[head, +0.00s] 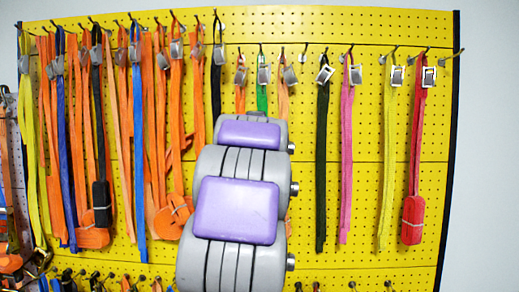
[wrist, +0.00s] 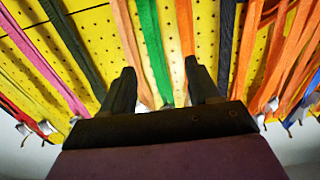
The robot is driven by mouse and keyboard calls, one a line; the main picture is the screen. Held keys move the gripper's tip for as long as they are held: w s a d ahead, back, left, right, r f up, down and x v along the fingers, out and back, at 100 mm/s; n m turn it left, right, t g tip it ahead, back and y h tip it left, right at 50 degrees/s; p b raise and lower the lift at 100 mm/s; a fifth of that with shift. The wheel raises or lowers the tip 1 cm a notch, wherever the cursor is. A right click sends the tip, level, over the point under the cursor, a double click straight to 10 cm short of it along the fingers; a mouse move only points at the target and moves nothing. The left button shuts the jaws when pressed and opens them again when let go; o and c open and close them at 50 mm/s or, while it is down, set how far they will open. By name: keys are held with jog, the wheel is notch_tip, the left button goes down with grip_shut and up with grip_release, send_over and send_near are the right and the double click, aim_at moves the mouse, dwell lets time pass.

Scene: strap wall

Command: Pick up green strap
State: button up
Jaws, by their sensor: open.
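The bright green strap (head: 262,97) hangs by a metal buckle from a hook on the yellow pegboard. In the head view only its top shows, and my arm hides the rest. In the wrist view the green strap (wrist: 154,47) runs down between the two fingers of my gripper (wrist: 161,82). The gripper is open, with dark fingers on either side of the strap's line. An orange strap (wrist: 184,35) and a peach strap (wrist: 128,45) also show in the gap. I cannot tell whether the green strap is within the fingers' depth or behind them.
The yellow pegboard (head: 300,25) carries many straps. A dark strap (head: 321,150), a pink strap (head: 347,150), a yellow strap (head: 388,160) and a red strap (head: 415,150) hang to the right. Orange and blue straps crowd the left. Metal hooks stick out along the top.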

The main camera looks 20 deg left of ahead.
jog(key=p+x, duration=0.2)
jog(key=x, duration=0.8)
jog(key=shift+w+r+p, duration=0.25)
jog(key=shift+p, duration=0.15)
grip_shut()
dwell(0.5)
